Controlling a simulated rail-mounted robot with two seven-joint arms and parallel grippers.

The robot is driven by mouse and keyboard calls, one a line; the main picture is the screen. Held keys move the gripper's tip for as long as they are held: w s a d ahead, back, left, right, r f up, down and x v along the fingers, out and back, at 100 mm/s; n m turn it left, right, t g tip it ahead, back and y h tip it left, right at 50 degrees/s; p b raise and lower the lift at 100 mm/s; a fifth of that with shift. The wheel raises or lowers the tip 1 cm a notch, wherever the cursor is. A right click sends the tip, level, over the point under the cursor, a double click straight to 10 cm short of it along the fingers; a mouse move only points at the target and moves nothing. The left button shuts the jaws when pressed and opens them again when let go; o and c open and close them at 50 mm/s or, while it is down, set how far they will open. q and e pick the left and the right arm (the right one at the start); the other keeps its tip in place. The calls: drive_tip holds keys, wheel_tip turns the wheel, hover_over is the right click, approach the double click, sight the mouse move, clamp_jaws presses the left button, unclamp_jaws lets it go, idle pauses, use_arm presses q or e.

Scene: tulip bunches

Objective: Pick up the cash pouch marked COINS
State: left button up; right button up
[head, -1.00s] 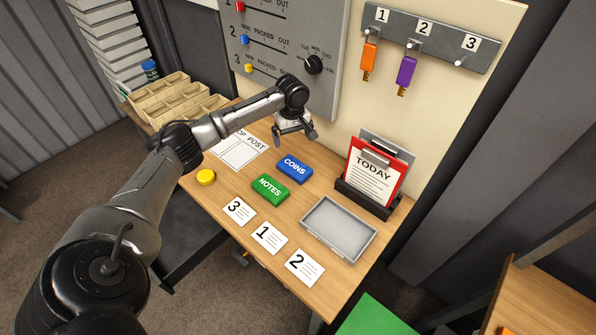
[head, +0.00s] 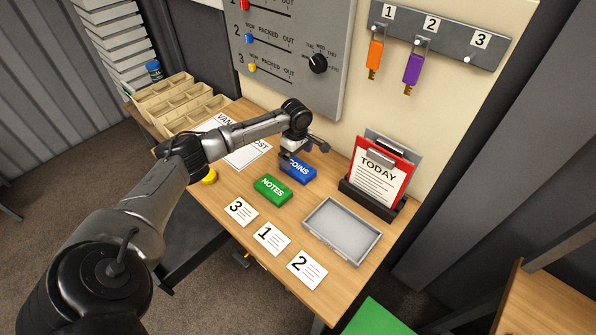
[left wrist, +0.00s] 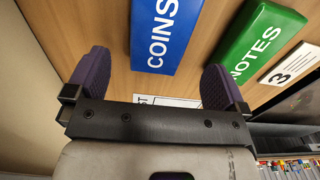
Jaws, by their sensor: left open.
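The blue cash pouch marked COINS (head: 301,171) lies flat on the wooden desk, its left end partly hidden by my left gripper in the head view. My left gripper (head: 292,160) is just above and behind that end of the pouch. In the left wrist view the COINS pouch (left wrist: 163,35) sits beyond and between the two purple fingers of my left gripper (left wrist: 158,80), which are wide apart with nothing between them. My right gripper is not in view.
A green NOTES pouch (head: 271,189) lies close by, in front of the COINS pouch. A grey tray (head: 342,258) and a clipboard stand marked TODAY (head: 379,178) are to the right. Numbered cards (head: 271,238) line the front edge. A grey panel (head: 290,100) rises behind.

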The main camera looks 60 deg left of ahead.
sight(297, 166)
use_arm(q)
drive_tip(key=shift+f+b, duration=0.95)
drive_tip(key=shift+f, duration=1.9)
drive_tip(key=shift+c, duration=0.2)
drive_tip(key=shift+r, duration=0.1)
drive_tip(key=c, duration=1)
